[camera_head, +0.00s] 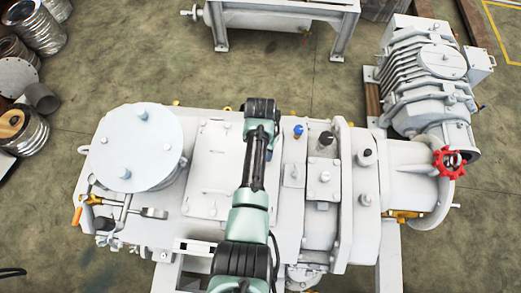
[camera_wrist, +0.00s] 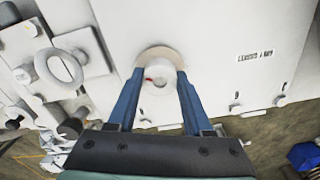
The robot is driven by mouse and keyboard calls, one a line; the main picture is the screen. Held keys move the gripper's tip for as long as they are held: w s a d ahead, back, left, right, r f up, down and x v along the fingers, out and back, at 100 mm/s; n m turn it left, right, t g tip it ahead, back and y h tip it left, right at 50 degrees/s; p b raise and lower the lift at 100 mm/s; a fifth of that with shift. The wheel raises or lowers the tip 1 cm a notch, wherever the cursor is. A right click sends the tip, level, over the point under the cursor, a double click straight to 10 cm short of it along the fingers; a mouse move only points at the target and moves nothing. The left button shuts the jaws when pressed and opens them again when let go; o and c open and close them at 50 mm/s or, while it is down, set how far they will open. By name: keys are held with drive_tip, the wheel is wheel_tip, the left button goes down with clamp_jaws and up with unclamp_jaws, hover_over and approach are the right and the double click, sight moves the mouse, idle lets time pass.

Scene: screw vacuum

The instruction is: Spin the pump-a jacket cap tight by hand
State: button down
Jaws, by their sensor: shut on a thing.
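The jacket cap (camera_wrist: 160,74) is a round white cap with a small red mark on its left side, set on a flat white face of the pump (camera_wrist: 220,35) in the wrist view. A tan ring shows around its upper edge. My gripper (camera_wrist: 160,82) has its two blue fingers shut on the cap, one on each side. In the head view the large pale grey pump body (camera_head: 208,165) lies under my arm. I cannot tell how far the cap is threaded.
In the wrist view a ring-shaped fitting (camera_wrist: 78,66) stands left of the cap, and a blue object (camera_wrist: 305,157) lies at the lower right. In the head view a red handwheel (camera_head: 448,162) and a ribbed unit (camera_head: 425,75) stand right.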

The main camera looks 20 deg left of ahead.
drive_tip(key=c, duration=0.5)
unclamp_jaws()
drive_tip(key=shift+w+r, duration=0.1)
drive_tip(key=shift+r, duration=0.1)
drive_tip(key=shift+o, duration=1)
drive_tip(key=shift+f, duration=0.1)
wheel_tip(320, 180, up, 13)
drive_tip(key=b, duration=0.1)
